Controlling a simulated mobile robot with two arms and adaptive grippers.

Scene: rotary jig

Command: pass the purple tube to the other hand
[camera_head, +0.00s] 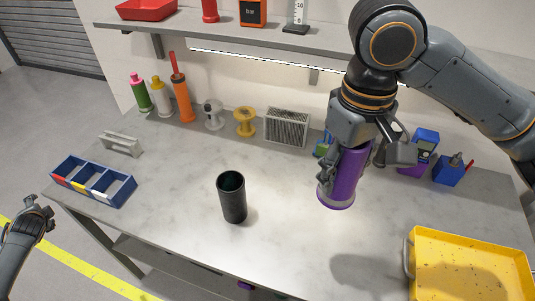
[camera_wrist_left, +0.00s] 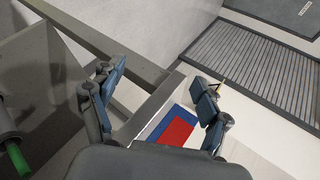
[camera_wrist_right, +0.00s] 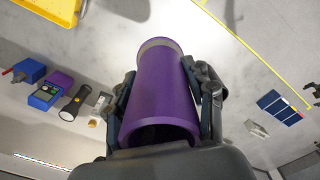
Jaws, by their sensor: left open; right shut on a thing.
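The purple tube (camera_head: 343,178) is upright in my right gripper (camera_head: 368,150), over the right half of the workbench in the head view. The right wrist view shows the purple tube (camera_wrist_right: 160,92) between the two fingers of the right gripper (camera_wrist_right: 165,100), which is shut on it. Whether its lower end touches the bench is hard to tell. My left gripper (camera_head: 38,212) is at the far left of the head view, off the bench's left edge and far from the tube. In the left wrist view the left gripper (camera_wrist_left: 160,95) is open with nothing between its fingers.
A black cup (camera_head: 232,198) stands mid-bench. A blue divided bin (camera_head: 120,190) sits at the left edge, and a yellow tray (camera_head: 420,235) at front right. Bottles, spools and a grey speaker-like box (camera_head: 287,127) line the back. The bench between cup and tray is clear.

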